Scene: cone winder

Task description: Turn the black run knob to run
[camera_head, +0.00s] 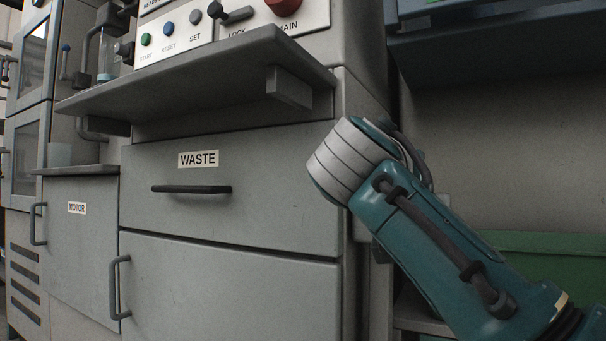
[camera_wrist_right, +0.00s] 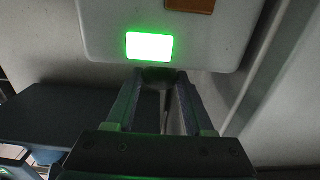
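In the right wrist view, the two dark fingers of my right gripper (camera_wrist_right: 161,84) point at the lower edge of a pale grey box. A dark rounded piece sits between the fingertips, right under the box's edge. It may be the black run knob, but no label or pointer shows on it. There is a gap between the fingers, and I cannot tell whether they press on this piece. In the head view only my right arm shows, at the right, and its gripper is out of sight. My left gripper is in neither view.
The pale box bears a lit green panel (camera_wrist_right: 150,46) and an orange-brown plate (camera_wrist_right: 190,5). In the head view, a grey shelf (camera_head: 190,80) juts out below a button panel with a red main knob (camera_head: 284,5). Below is a WASTE drawer (camera_head: 250,200).

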